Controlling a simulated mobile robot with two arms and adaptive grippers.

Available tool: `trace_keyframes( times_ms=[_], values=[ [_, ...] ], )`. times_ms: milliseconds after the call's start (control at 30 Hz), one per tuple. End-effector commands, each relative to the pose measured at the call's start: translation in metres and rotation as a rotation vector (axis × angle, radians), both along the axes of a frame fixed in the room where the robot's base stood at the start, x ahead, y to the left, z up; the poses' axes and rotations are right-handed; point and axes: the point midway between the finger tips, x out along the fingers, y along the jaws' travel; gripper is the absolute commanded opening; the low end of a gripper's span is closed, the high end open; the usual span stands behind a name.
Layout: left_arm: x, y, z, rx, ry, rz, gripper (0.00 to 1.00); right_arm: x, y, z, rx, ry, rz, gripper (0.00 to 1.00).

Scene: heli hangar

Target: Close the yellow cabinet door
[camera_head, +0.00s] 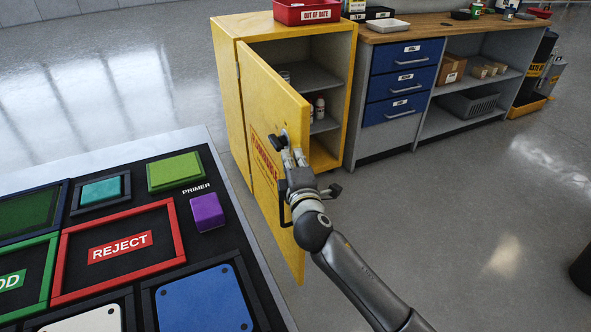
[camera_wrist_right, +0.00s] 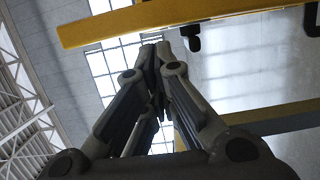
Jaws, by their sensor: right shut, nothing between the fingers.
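The yellow cabinet (camera_head: 229,97) stands at the top middle of the head view. Its yellow door (camera_head: 262,95) is open and swung out toward me, so shelves with a few small containers show inside. My right gripper (camera_head: 292,155) is shut and empty, at the door's face beside a dark round knob or lock (camera_head: 279,141). I cannot tell whether it touches the door. A dark handle (camera_head: 283,205) is partly hidden behind my wrist. In the right wrist view the gripper's fingertips (camera_wrist_right: 163,52) are together, with yellow edges beyond. My left gripper is not in view.
A table with a red-framed REJECT tray (camera_head: 170,222) and coloured blocks fills the lower left, close to the door. A red OUT OF DATE bin (camera_head: 301,12) sits on the cabinet. A workbench with blue drawers (camera_head: 404,70) stands to its right.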

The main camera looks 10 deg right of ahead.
Motion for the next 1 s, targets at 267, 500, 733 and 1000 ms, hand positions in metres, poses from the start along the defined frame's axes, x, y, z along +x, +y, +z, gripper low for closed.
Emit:
trace_keyframes(
  times_ms=[267, 500, 733, 1000],
  values=[
    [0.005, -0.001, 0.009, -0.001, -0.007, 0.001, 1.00, 0.025, -0.002, 0.000, 0.001, 0.000, 0.000, 0.00],
    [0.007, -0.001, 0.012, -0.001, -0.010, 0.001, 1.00, 0.028, -0.002, 0.000, 0.002, 0.001, 0.001, 0.00],
    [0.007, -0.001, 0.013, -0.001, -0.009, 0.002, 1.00, 0.027, -0.003, 0.000, 0.001, 0.001, 0.001, 0.00],
    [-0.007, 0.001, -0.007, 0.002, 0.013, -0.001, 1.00, 0.027, -0.022, -0.001, -0.001, 0.003, 0.010, 0.00]
  ],
)
